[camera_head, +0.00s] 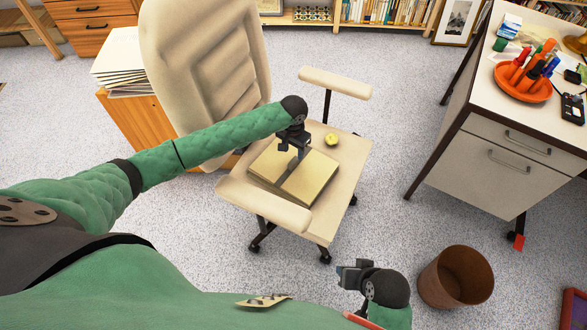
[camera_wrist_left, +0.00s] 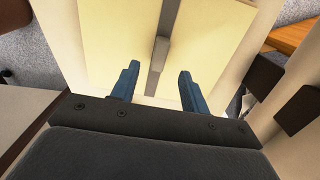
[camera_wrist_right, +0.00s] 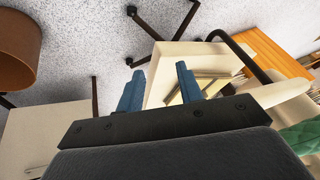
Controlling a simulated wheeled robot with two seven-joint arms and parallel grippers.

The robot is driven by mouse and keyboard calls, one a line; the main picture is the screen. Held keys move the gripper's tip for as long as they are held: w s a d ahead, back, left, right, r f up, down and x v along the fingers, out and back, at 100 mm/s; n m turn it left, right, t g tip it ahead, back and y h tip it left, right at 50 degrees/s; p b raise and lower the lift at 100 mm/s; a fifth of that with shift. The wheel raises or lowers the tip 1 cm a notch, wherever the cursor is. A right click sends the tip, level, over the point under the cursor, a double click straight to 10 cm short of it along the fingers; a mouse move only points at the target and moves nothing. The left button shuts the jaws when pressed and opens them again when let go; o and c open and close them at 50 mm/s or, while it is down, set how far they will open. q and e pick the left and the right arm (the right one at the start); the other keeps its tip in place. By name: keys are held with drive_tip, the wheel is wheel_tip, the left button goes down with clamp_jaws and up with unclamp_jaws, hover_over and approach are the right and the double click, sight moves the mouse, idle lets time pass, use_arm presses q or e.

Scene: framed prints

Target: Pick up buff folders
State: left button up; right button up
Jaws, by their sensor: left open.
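The buff folders (camera_head: 312,178) lie as a flat stack on the seat of the cream office chair (camera_head: 345,165), with a dark grey strap running across their middle. My left gripper (camera_head: 292,152) is over the stack, pointing down. Its blue fingers (camera_wrist_left: 158,88) are open and apart, one on each side of the strap line; contact cannot be told. My right gripper (camera_head: 345,272) is in front of the chair, open and empty, its fingers (camera_wrist_right: 160,85) apart.
A yellow-green apple (camera_head: 331,139) sits on the seat behind the folders. Cream armrests (camera_head: 264,205) flank the seat. A brown bin (camera_head: 455,277) stands at the lower right, near my right gripper. A white desk (camera_head: 510,130) is at right, and a paper stack (camera_head: 122,62) at left.

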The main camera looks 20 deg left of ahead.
sight(294, 161)
use_arm(q)
drive_tip(key=shift+f+p, duration=0.3)
drive_tip(key=shift+f, duration=3.35)
drive_tip(key=shift+w+r, duration=0.1)
clamp_jaws()
